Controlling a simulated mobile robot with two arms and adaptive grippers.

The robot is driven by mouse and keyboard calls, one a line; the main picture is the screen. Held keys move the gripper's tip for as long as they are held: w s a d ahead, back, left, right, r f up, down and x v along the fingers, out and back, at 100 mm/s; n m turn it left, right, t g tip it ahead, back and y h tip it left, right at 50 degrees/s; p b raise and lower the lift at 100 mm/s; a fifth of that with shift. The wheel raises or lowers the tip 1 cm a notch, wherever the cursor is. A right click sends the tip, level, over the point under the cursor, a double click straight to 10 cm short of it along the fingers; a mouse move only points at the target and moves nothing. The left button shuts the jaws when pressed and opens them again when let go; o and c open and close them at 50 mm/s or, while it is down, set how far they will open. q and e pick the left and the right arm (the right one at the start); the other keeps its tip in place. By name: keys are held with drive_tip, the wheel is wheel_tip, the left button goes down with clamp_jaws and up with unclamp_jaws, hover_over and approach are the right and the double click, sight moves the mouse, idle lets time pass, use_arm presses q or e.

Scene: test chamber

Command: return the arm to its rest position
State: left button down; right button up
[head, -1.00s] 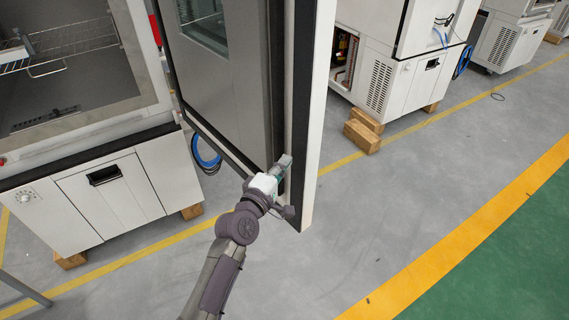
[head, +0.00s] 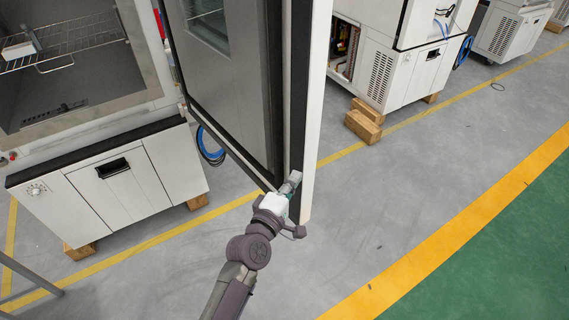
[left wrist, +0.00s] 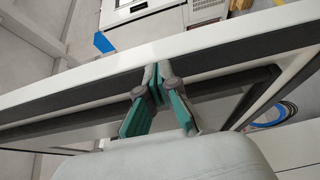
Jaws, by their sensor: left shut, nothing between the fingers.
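My left arm reaches up from the bottom of the head view. Its left gripper (head: 291,184) is at the lower inner edge of the open chamber door (head: 317,110). In the left wrist view the left gripper (left wrist: 158,88) has its fingertips together with nothing between them. The fingers lie over the door's dark seal (left wrist: 72,100); I cannot tell whether they touch it. The door stands wide open, its inner side facing the chamber. My right gripper is in neither view.
The open test chamber (head: 85,75) with a wire rack (head: 75,40) is at left, above a white base cabinet (head: 115,190). A blue hose (head: 208,152) lies behind the door. Wooden blocks (head: 364,122) support another machine. The floor at right is clear.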

use_arm(q)
drive_tip(key=s+a+f+m+g+y+b, duration=0.2)
drive_tip(key=s+a+f+m+g, duration=0.3)
drive_tip(key=f, duration=0.8)
drive_tip(key=s+a+f+y+b, duration=0.1)
drive_tip(key=s+a+f, duration=0.2)
drive_tip(key=s+f, duration=0.75)
drive_tip(key=s+a+f+m+g+y+b, duration=0.2)
drive_tip(key=s+a+f+m+g, duration=0.1)
drive_tip(key=f, duration=1.4)
drive_tip(key=s+a+f+m+g+y+b, duration=0.1)
drive_tip(key=s+a+f, duration=0.4)
drive_tip(key=s, duration=0.5)
drive_tip(key=s+a+f+m+g+y+b, duration=0.1)
drive_tip(key=s+a+f+m+g, duration=0.2)
drive_tip(key=s+a+f, duration=0.3)
drive_tip(key=s+a+f+m+g+y+b, duration=0.2)
drive_tip(key=s+a+f, duration=0.4)
drive_tip(key=s, duration=0.8)
wheel_tip(320, 180, down, 3)
drive_tip(key=shift+a+r+g, duration=0.15)
drive_tip(key=shift+a+g, duration=0.1)
drive_tip(key=shift+g, duration=0.05)
